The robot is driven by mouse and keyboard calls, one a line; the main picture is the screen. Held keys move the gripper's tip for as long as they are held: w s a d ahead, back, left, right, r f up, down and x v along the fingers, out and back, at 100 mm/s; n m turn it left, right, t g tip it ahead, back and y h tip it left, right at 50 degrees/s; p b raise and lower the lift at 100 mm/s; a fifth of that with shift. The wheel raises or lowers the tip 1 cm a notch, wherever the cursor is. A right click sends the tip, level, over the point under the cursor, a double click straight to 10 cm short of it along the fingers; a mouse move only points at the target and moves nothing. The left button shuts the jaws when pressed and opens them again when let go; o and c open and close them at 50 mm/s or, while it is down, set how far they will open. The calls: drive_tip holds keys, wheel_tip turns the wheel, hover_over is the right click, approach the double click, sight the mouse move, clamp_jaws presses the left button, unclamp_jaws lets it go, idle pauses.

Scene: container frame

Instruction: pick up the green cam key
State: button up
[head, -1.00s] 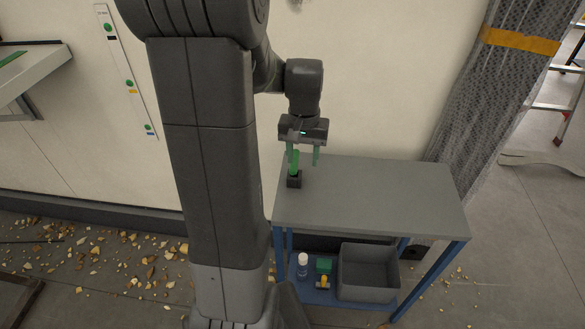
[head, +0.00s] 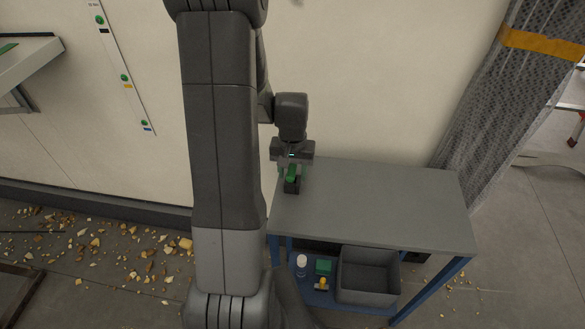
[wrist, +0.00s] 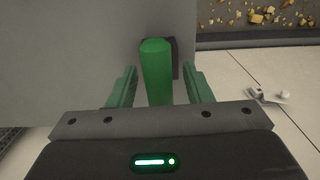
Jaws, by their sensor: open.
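The green cam key (head: 291,174) stands in a small black holder (head: 291,187) near the left end of the grey table top. In the wrist view the green key (wrist: 155,70) rises between the two green fingers of my gripper (wrist: 160,88), with a gap on each side. My gripper (head: 291,174) is open and is down around the key, pointing at the table. In the wrist view the black holder (wrist: 174,58) shows partly behind the key, and its rest is hidden.
The rest of the grey table top (head: 380,200) is bare. On the blue lower shelf are a grey bin (head: 368,290), a white bottle (head: 301,262), a green block (head: 323,267) and a yellow piece (head: 322,285). A wall stands behind; a grey mesh curtain (head: 495,90) hangs at right.

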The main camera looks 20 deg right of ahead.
drive_tip(key=shift+c, duration=0.4)
clamp_jaws()
drive_tip(key=shift+r, duration=0.1)
wheel_tip(320, 180, up, 10)
drive_tip(key=shift+f, duration=0.1)
